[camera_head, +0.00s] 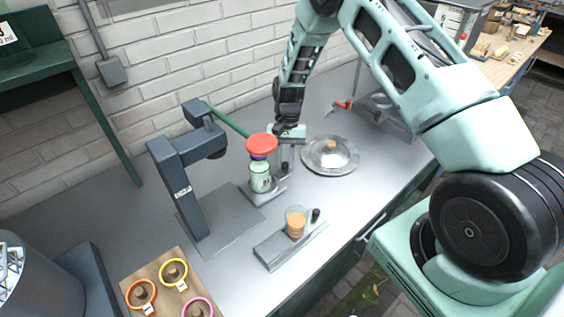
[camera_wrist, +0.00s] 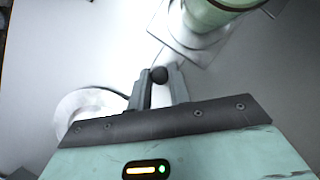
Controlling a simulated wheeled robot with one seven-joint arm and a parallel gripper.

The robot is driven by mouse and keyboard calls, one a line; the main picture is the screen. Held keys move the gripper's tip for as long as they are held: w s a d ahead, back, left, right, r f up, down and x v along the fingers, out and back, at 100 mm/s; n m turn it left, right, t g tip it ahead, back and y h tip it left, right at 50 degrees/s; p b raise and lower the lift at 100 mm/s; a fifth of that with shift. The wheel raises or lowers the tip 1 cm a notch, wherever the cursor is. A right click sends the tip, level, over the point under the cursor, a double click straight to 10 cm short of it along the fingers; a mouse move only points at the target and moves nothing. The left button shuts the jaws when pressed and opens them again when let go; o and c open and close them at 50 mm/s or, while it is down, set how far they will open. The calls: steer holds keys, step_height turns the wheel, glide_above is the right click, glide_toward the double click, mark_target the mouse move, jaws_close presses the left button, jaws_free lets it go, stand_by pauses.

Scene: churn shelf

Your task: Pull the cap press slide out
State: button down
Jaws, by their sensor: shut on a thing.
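The cap press (camera_head: 184,180) is a dark grey column with an overhanging head on a grey base plate. Its slide (camera_head: 270,193) sticks out to the right of the base. A pale green jar (camera_head: 260,180) with a wide red top (camera_head: 261,143) stands upright on the slide. In the wrist view the slide (camera_wrist: 184,42) and the jar's side (camera_wrist: 212,12) show at top right. My gripper (camera_head: 286,163) is beside the jar, pointing down. In the wrist view its fingers (camera_wrist: 158,84) are shut on the slide's round black knob (camera_wrist: 159,74).
A metal dish (camera_head: 329,155) lies right of my gripper, close to it. In front, a grey plate (camera_head: 272,252) holds a glass of amber stuff (camera_head: 296,222) beside another black knob. A wooden board (camera_head: 160,293) with coloured rings lies front left.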

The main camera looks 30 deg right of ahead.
steer(key=c, duration=1.3)
jaws_free()
steer(key=shift+r, duration=0.1)
steer(key=b+v, duration=0.5)
steer(key=v, duration=1.2)
steer(key=shift+r, duration=0.2)
